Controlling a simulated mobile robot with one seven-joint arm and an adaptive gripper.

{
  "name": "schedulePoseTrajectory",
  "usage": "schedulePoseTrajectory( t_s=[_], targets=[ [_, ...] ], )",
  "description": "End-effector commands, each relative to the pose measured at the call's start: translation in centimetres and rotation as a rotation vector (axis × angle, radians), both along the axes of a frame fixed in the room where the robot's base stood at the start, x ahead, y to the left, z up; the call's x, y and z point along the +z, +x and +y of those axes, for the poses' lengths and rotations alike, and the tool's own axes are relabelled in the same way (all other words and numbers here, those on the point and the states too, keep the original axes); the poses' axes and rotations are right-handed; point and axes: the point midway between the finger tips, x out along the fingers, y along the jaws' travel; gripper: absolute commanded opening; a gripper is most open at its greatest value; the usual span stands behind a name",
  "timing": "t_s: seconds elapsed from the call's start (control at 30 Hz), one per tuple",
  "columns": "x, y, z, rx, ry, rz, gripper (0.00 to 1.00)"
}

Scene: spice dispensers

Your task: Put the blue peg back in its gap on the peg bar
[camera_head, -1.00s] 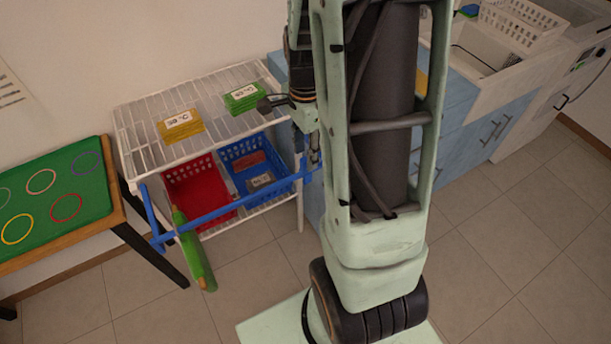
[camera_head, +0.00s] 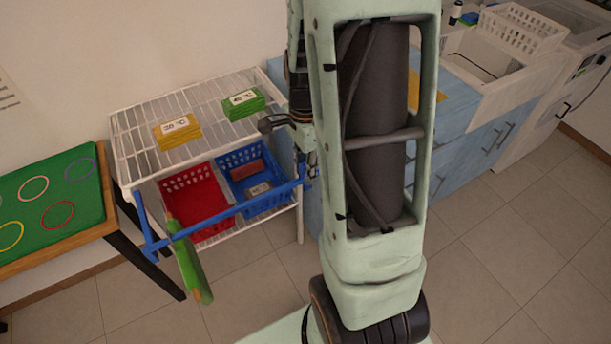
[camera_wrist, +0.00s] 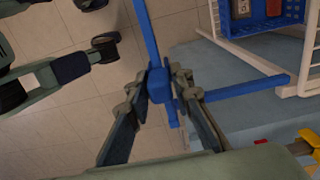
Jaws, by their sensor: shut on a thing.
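The blue peg bar (camera_head: 232,212) runs along the front of a white wire rack, with side arms back to the rack. A green peg (camera_head: 190,268) with an orange end hangs tilted from its left part. In the wrist view, the bar (camera_wrist: 146,30) comes down from the top and a blue side arm (camera_wrist: 240,89) goes off to the right. My gripper (camera_wrist: 163,88) is shut on a short blue piece, seemingly the blue peg (camera_wrist: 158,80), at the corner where these meet. Peg and bar overlap; I cannot tell whether the peg is seated. In the head view, my arm mostly hides this spot.
The white rack (camera_head: 150,110) carries yellow cards (camera_head: 177,131) and green cards (camera_head: 243,104) on top. Below are a red basket (camera_head: 195,195) and a blue basket (camera_head: 243,165). A table with a green mat (camera_head: 75,200) stands left. Open floor lies in front.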

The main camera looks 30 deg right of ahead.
Motion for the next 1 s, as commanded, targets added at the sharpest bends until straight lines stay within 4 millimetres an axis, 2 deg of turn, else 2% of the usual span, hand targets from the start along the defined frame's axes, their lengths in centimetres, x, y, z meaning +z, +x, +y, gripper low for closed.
schedulePoseTrajectory(
  t_s=[0.17,1.0],
  targets=[
    [0.4,0.0,0.0,0.000,0.000,0.000,0.07],
    [5.5,0.0,0.0,0.000,0.000,-0.001,0.07]
  ],
)
